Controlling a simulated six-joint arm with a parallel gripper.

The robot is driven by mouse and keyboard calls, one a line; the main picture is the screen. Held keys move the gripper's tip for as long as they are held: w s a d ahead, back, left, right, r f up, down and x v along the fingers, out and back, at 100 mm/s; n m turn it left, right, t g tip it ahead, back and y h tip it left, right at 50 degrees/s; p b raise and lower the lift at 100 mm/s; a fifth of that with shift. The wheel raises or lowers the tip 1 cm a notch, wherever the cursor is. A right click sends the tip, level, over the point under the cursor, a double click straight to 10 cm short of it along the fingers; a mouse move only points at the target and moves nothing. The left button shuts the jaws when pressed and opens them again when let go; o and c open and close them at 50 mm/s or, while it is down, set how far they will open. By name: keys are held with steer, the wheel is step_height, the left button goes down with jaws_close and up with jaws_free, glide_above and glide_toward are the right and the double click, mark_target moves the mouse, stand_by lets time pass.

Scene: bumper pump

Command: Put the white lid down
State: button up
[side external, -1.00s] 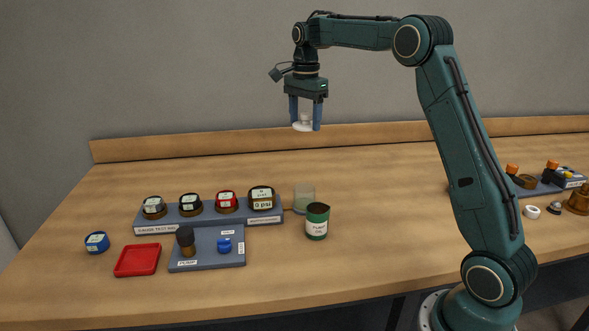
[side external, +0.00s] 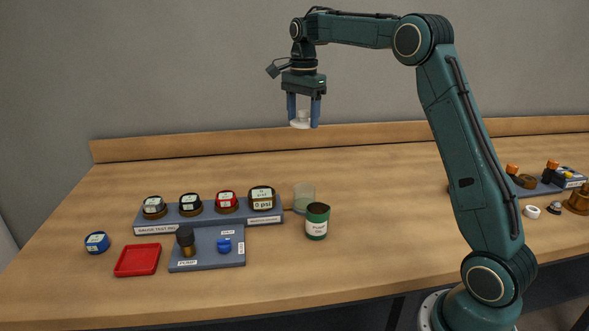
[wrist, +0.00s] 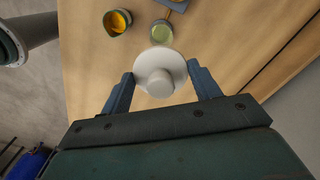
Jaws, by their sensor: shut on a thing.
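The white lid (side external: 300,123) is a round disc with a raised knob. It hangs in the air high above the bench, between the fingers of my gripper (side external: 303,112).
A green pump oil can (side external: 317,222) stands beside the jar. A gauge rack (side external: 182,224), a pump plate (side external: 212,258), a red tray (side external: 138,260) and a blue gauge (side external: 97,242) are to the left. The bench (side external: 390,200) right of the can is clear.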

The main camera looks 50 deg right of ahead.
steer(key=a+f, duration=0.3)
steer(key=a, duration=0.6)
glide_above(272, 251)
step_height(272, 251, down, 19)
steer(key=shift+f, duration=0.1)
steer(key=shift+f, duration=2.1)
steer(key=shift+s+f, duration=0.1)
steer(key=shift+f, duration=0.05)
steer(key=o, duration=1)
steer(key=shift+c, duration=0.2)
